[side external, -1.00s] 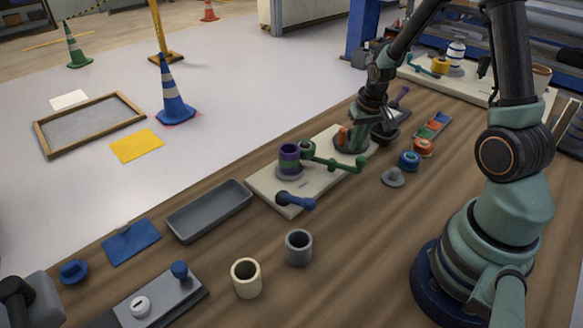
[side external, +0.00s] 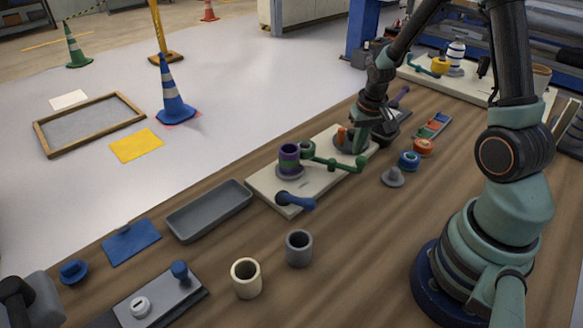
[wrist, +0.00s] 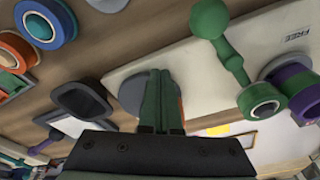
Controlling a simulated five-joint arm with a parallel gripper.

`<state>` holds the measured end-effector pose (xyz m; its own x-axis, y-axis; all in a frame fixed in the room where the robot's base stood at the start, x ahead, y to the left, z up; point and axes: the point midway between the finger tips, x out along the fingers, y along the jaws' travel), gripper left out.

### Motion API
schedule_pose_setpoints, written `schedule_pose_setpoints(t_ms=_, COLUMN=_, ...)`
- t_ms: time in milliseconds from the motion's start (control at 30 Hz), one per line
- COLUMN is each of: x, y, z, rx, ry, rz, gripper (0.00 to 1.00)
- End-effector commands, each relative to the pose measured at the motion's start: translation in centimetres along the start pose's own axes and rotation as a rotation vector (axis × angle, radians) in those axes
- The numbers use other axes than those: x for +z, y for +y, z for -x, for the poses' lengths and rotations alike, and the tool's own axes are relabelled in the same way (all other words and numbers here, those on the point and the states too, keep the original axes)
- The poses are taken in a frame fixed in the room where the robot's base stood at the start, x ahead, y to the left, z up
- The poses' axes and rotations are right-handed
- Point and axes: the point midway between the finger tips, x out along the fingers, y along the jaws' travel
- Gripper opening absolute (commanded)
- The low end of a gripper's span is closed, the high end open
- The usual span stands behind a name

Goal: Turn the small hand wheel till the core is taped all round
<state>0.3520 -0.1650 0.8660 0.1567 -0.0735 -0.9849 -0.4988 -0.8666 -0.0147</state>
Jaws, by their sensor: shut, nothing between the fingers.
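A purple core (side external: 289,154) with green on it stands on a grey round base on the pale board (side external: 262,183). Beside it is a green roller with a green crank arm ending in a ball knob (side external: 360,163); in the wrist view the knob (wrist: 208,18) is at the top and the purple core (wrist: 300,84) at the right edge. A grey disc (wrist: 132,93) with an orange part (wrist: 181,108) is partly hidden behind my gripper (wrist: 160,76). My gripper is shut and empty, over the disc and apart from the crank. I cannot tell how far tape goes round the core.
A blue lever (side external: 296,200) is at the board's near end. Blue (side external: 409,160) and orange (side external: 423,147) rolls and a grey knobbed piece (side external: 393,177) lie right of the board. A grey tray (side external: 210,210) and two cups (side external: 299,247) stand nearer, with clear wood between.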

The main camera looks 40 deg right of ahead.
Motion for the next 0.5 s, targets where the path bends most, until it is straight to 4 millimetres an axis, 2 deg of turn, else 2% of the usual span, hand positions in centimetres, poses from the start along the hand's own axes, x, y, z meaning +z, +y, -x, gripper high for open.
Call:
schedule_pose_setpoints(t_ms=33, x=7.7, y=0.6, z=-1.8, rx=0.016, ry=-0.19, rz=-0.001, gripper=0.0)
schedule_pose_setpoints(t_ms=500, x=6.7, y=0.5, z=-1.2, rx=0.015, ry=-0.177, rz=0.0, gripper=0.0)
